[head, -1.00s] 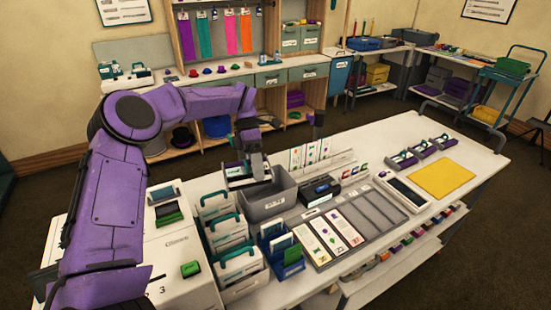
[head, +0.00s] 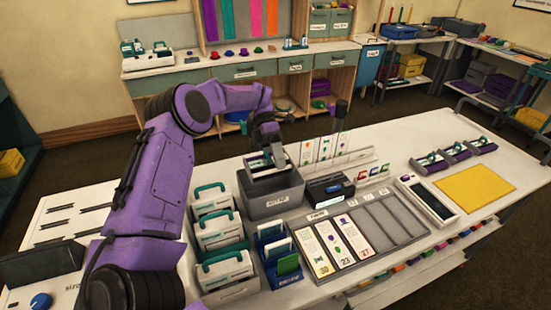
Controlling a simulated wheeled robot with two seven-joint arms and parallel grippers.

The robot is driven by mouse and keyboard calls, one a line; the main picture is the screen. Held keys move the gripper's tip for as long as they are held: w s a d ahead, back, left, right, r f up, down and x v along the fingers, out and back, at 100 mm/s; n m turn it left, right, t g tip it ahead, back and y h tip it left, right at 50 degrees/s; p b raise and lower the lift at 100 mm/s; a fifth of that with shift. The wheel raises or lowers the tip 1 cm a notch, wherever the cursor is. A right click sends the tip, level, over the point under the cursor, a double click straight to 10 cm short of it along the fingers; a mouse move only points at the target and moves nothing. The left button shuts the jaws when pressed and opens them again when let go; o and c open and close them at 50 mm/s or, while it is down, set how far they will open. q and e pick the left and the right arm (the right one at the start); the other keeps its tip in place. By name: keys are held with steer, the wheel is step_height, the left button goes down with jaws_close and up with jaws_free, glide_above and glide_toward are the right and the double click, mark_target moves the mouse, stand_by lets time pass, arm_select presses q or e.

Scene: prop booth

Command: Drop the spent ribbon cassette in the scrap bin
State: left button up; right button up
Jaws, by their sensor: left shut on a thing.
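The grey scrap bin (head: 277,204) stands on the white worktable, its label facing me. My left gripper (head: 266,151) reaches over the bin from behind the arm's bend. It is shut on the spent ribbon cassette (head: 257,164), a small pale thing with dark parts. The cassette is at the bin's opening, near its back left; the gripper hides part of it. I cannot tell whether it touches the rim.
White cassettes with teal handles (head: 219,232) stand left of the bin. A blue holder with cards (head: 272,246) is in front. A black device (head: 330,188) and a grey card tray (head: 385,225) lie right. A dark upright post (head: 341,115) stands behind.

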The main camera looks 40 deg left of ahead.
arm_select(q)
step_height(320, 180, down, 7)
steer(key=b, duration=0.4)
steer(key=shift+r+b, duration=0.15)
steer(key=shift+b, duration=0.2)
steer(key=shift+s+d+f+b, duration=0.3)
steer(key=shift+s+f+b, duration=0.05)
steer(key=shift+s+b, duration=0.1)
steer(key=o, duration=0.9)
steer(key=v, duration=0.8)
steer(key=shift+d+r, duration=0.15)
steer(key=shift+r, duration=0.3)
steer(key=shift+w+d, duration=0.1)
steer(key=shift+w, duration=0.1)
steer(key=shift+p, duration=0.3)
